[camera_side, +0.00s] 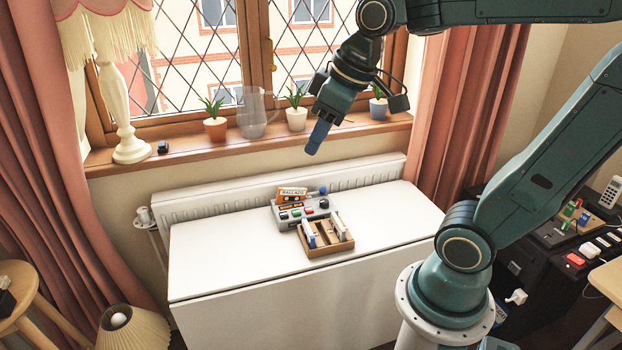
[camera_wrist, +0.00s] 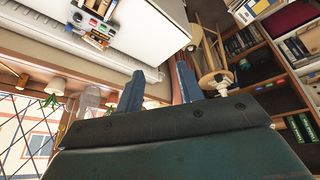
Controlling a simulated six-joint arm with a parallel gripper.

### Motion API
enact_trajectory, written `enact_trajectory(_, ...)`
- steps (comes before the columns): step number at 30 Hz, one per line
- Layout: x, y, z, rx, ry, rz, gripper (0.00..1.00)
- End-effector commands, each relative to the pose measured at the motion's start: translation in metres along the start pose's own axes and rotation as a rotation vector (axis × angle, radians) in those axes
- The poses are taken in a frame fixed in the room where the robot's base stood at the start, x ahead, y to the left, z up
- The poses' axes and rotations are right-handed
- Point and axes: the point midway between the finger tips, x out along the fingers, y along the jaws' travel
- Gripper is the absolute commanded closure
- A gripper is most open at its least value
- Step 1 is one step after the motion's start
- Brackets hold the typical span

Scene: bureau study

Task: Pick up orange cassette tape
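The orange cassette tape (camera_side: 291,196), with a dark label reading "BALLADS", stands up at the back of a grey device (camera_side: 290,220) with coloured buttons on the white table. My gripper (camera_side: 313,149) hangs in the air above and behind the table, in front of the window sill, well apart from the cassette. In the wrist view my gripper's two blue fingers (camera_wrist: 158,68) are spread with nothing between them.
A wooden divided tray (camera_side: 343,243) with upright items stands right in front of the device. The rest of the white tabletop (camera_side: 215,245) is clear. A radiator (camera_side: 240,193) runs behind it. The sill holds potted plants, a glass jug (camera_side: 252,115) and a lamp (camera_side: 128,130).

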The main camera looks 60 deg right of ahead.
Motion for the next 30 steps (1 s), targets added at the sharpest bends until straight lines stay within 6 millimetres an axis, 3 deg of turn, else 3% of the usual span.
enact_trajectory(6,0.019,0.029,-0.039,-0.071,-0.036,-0.021,0.63)
enact_trajectory(15,0.055,0.079,-0.082,-0.172,-0.068,-0.061,0.63)
enact_trajectory(22,0.09,0.124,-0.103,-0.244,-0.083,-0.098,0.63)
enact_trajectory(30,0.139,0.182,-0.112,-0.327,-0.089,-0.147,0.63)
